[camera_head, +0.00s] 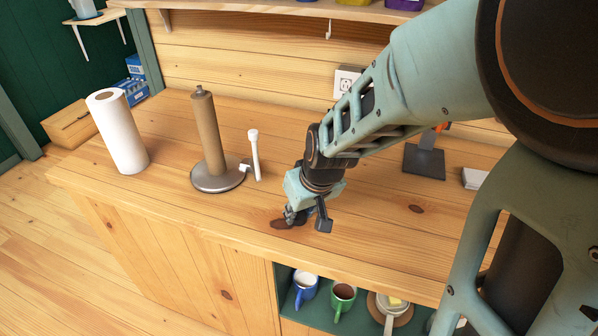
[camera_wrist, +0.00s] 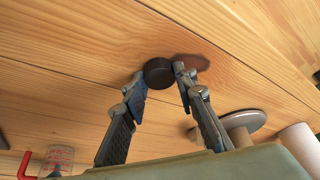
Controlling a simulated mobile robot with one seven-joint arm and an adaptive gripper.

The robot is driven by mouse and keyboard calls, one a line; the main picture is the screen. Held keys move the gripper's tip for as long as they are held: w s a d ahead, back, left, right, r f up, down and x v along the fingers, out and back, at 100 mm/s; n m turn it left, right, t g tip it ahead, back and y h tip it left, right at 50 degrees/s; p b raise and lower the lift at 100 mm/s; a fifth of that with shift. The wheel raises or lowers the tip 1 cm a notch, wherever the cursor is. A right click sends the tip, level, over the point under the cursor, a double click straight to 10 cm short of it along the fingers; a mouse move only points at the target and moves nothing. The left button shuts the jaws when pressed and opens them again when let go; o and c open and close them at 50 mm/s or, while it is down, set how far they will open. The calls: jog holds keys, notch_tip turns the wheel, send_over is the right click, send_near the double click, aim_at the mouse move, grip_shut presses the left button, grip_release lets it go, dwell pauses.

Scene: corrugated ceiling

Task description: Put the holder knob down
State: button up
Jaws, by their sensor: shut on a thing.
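The holder knob (camera_wrist: 158,72) is a small dark round piece. In the wrist view it sits between the fingertips of my gripper (camera_wrist: 160,74), which is shut on it. In the head view my gripper (camera_head: 297,215) points down, low over the wooden counter, beside a dark wood knot. The knob is not clearly visible there, and I cannot tell whether it touches the counter. The paper towel holder (camera_head: 216,181) stands to the left of my gripper, with a brown cardboard tube (camera_head: 208,135) on its post and the post's metal top showing bare.
A white paper roll (camera_head: 118,135) stands at the left of the counter (camera_head: 365,215). A white stick-like object (camera_head: 254,155) stands between holder and gripper. A dark stand (camera_head: 424,161) is at the right. Mugs (camera_head: 343,297) sit on the shelf below. Counter around my gripper is clear.

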jog(key=shift+f, duration=0.15)
jog(key=o, duration=0.8)
jog(key=shift+c, duration=0.2)
jog(key=shift+r, duration=0.2)
